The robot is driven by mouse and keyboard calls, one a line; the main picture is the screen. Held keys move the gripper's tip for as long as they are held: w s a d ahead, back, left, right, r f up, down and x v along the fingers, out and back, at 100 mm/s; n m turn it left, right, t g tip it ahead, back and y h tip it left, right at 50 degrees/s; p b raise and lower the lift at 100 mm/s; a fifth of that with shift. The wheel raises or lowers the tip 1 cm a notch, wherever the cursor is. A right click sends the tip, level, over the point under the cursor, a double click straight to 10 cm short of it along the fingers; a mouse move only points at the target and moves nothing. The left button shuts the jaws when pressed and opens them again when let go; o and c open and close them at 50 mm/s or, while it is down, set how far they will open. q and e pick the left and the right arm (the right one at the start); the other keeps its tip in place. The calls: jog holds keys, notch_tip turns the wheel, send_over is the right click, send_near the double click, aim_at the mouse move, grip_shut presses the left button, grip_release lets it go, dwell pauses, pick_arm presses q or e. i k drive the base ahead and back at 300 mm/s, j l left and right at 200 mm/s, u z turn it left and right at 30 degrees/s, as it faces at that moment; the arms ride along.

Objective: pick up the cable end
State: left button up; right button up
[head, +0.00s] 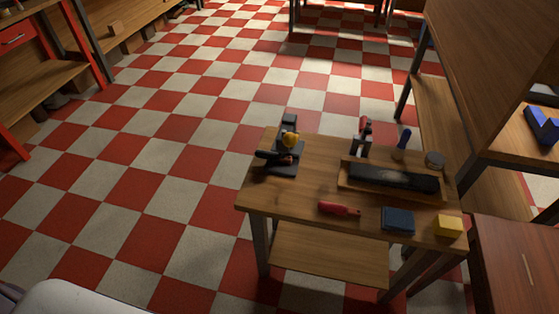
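I cannot make out a cable end in the head view. A small wooden table (285,195) stands right of centre. At its left end is a dark fixture (288,147) with a rounded yellow part (290,139) on it. A black rod-like piece (273,158) lies at the fixture's front; whether it belongs to a cable is too small to tell. Neither of my grippers is in view.
On the table are a wooden tray (352,190) holding a long black object (395,178), a red-handled tool (339,209), a dark blue box (398,220) and a yellow block (447,225). Workbenches flank both sides. The checkered floor (170,150) left of the table is clear.

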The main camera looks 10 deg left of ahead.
aim_at(260, 154)
jog(key=i+j+z, duration=0.25)
jog(key=j, duration=0.85)
jog(key=j+z, duration=0.25)
jog(key=j, duration=0.85)
